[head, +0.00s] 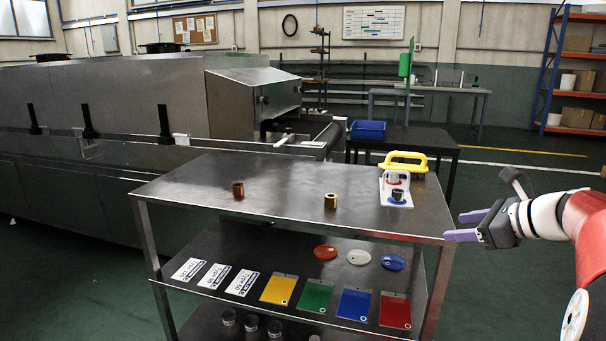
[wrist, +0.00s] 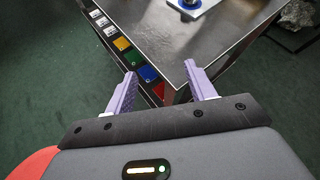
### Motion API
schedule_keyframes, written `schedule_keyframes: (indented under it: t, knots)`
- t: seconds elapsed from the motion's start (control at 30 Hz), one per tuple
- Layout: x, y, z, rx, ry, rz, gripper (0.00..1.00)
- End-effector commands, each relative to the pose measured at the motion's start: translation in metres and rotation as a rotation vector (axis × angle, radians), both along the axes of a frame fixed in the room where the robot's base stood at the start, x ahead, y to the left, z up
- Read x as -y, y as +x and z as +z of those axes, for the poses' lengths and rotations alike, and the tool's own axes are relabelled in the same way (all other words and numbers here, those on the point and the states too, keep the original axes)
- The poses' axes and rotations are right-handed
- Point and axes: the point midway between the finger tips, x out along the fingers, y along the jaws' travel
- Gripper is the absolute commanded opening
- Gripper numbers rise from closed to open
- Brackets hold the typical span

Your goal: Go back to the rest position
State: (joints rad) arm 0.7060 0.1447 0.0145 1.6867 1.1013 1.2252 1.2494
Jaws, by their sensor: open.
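My gripper (head: 467,226) is at the right of the head view, just off the right edge of the cart's dark top shelf (head: 280,187). Its two purple fingers are apart, with nothing between them. In the wrist view my gripper (wrist: 160,88) is open, and the corner of the cart top (wrist: 165,50) lies beyond the fingertips. The red arm behind it is mine.
Coloured cards and discs lie on the lower shelf. Green floor right of the cart is free.

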Motion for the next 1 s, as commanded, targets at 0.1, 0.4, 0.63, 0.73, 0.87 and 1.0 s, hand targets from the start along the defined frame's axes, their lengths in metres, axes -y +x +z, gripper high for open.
schedule_keyframes:
  t: [0.1, 0.4, 0.63, 0.73, 0.87, 1.0]
  knots:
    - [-0.032, -0.014, -0.004, 0.009, -0.128, 0.096, 0.55]
    - [-0.121, -0.086, -0.03, 0.082, -0.623, 0.503, 0.55]
    - [-0.175, -0.191, -0.074, 0.27, -1.241, 1.116, 0.55]
    - [-0.179, -0.226, -0.092, 0.36, -1.465, 1.359, 0.55]
    - [-0.177, -0.252, -0.108, 0.447, -1.66, 1.585, 0.55]
    - [-0.175, -0.262, -0.115, 0.488, -1.753, 1.693, 0.55]
